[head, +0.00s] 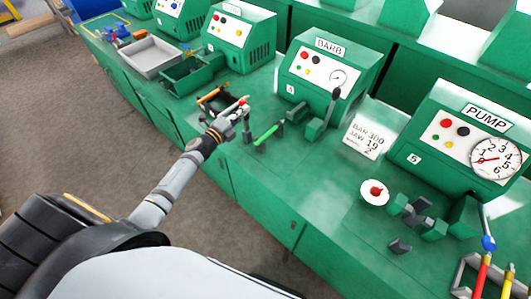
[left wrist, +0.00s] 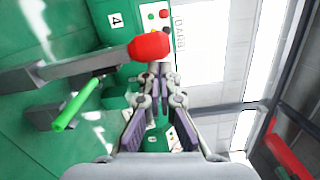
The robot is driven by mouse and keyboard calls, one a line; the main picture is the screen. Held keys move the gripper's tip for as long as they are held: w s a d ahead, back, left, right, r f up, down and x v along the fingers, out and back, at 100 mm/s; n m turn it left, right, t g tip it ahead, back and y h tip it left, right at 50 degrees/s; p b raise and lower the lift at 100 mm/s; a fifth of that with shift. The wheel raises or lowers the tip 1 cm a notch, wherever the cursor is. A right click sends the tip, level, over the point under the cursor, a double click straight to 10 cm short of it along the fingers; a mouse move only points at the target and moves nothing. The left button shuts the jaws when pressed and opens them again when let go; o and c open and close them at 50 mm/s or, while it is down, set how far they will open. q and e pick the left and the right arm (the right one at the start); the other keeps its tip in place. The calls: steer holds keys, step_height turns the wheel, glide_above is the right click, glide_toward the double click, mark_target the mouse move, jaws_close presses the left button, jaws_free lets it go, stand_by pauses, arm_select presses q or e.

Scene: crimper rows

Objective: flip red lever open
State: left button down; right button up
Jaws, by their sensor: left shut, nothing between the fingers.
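The red lever's round red knob (left wrist: 149,46) shows large in the left wrist view, at the end of a grey bar that comes in from the left. In the head view its red tip (head: 243,101) is small, right at my left gripper (head: 243,112). My left gripper, seen also in the left wrist view (left wrist: 158,76), is shut and empty. Its fingertips are close to the red knob, which partly overlaps them in the left wrist view. I cannot tell whether they touch. The lever's base is partly hidden by the gripper in the head view. My right gripper is not in view.
A green-handled lever (head: 266,133) lies just right of my left gripper, and an orange-handled one (head: 211,96) just left. The BARB box (head: 320,85) stands behind, and the PUMP box (head: 450,150) to the right. The bench front (head: 265,195) is clear.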

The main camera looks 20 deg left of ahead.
arm_select(q)
steer(key=shift+w+a+r+b, duration=0.1)
steer(key=shift+w+a+b, duration=0.15)
steer(key=shift+a, duration=0.3)
steer(key=shift+w+a+r+b, duration=0.1)
steer(key=shift+w+a, duration=0.1)
steer(key=shift+a, duration=0.35)
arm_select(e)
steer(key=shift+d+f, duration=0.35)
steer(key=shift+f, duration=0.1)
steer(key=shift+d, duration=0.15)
arm_select(q)
steer(key=shift+a, duration=0.1)
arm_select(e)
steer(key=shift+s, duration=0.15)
